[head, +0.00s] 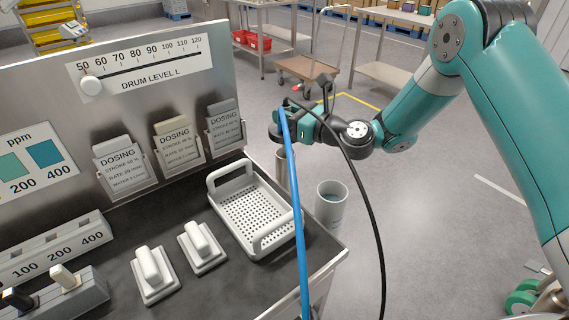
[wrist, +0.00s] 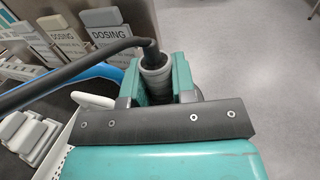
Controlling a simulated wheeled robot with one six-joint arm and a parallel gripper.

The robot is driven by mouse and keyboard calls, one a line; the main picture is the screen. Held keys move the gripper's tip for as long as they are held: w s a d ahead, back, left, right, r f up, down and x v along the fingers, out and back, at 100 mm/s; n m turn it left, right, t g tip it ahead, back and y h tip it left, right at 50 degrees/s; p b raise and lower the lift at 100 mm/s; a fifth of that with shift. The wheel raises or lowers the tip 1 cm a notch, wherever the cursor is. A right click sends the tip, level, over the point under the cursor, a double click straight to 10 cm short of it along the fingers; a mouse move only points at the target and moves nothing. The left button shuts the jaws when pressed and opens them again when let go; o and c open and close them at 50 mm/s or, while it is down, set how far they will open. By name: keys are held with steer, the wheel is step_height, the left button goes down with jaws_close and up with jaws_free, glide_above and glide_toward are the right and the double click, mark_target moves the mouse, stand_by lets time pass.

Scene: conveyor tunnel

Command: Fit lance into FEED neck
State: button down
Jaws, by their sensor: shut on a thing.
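My gripper (head: 288,122) is in the head view, beyond the right end of the bench. In the wrist view my gripper (wrist: 157,82) is shut around a grey ribbed cylinder with a black hose from its top, apparently the lance (wrist: 154,60). Below the jaws in the head view a brownish tube (head: 282,170) hangs roughly upright; its lower end is hidden behind the white basket. A pale open-topped cylinder (head: 331,212) stands just right of it, apart in the picture. No FEED label is readable, so I cannot tell which opening is the neck.
A white perforated basket (head: 262,243) sits at the bench's right end. A blue hose (head: 296,205) and black hose (head: 372,200) hang past it. Dosing cards (head: 178,143) line the back panel (head: 225,62). A cart (head: 307,72) stands behind.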

step_height(320, 180, up, 20)
steer(key=p, duration=1.7)
steer(key=shift+f+p, duration=0.15)
steer(key=shift+p, duration=0.15)
step_height(320, 180, up, 8)
steer(key=p, duration=0.7)
steer(key=shift+f, duration=0.25)
